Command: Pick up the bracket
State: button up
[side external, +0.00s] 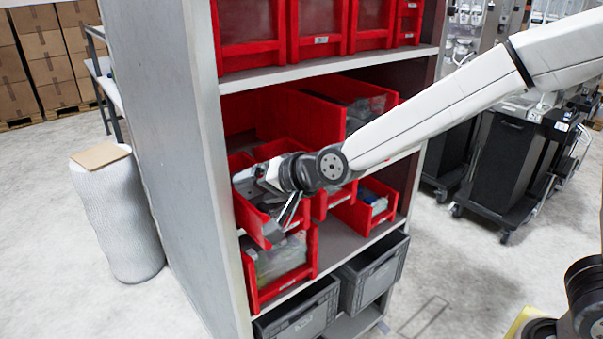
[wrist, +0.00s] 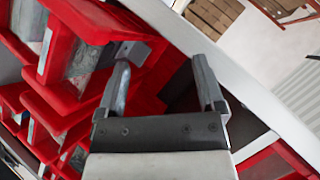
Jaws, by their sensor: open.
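My gripper (wrist: 162,68) is open in the wrist view, its two grey fingers apart over a red bin (wrist: 150,85). A small flat grey metal piece (wrist: 132,50) lies by the left fingertip; it looks like the bracket, but I cannot be sure. A dark shape (wrist: 180,88) shows deeper between the fingers, too dim to name. Nothing is clearly held. In the side view my gripper (side external: 288,212) points down into a tilted red bin at the left end of the shelf. The bracket cannot be made out there, as my wrist covers much of the bin.
A grey shelf panel (side external: 165,130) stands close on the left of the bins. Another red bin (side external: 282,262) with clear-wrapped contents sits below, and a red bin (side external: 372,205) stands to the right. Grey crates (side external: 372,272) are at the bottom.

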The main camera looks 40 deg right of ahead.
aim_at(248, 191)
jog(key=d+m+h, duration=0.1)
jog(key=m, duration=0.5)
jog(key=w+d+m+t, duration=0.1)
jog(key=m, duration=0.6)
jog(key=w+d+f+m+t+h, duration=0.1)
jog(key=m, duration=0.6)
jog(key=shift+h, duration=0.3)
jog(key=m, duration=0.4)
jog(key=shift+d+f+m+h, duration=0.25)
jog(key=shift+d+m+h, duration=0.05)
jog(key=shift+d, duration=0.1)
jog(key=m, duration=0.4)
jog(key=shift+d+f+t+h, duration=0.2)
jog(key=shift+d+t+h, duration=0.1)
jog(key=shift+d+h, duration=0.1)
jog(key=shift+w, duration=0.15)
jog(key=shift+x, duration=3.1)
jog(key=shift+f, duration=0.1)
jog(key=shift+x, duration=2.75)
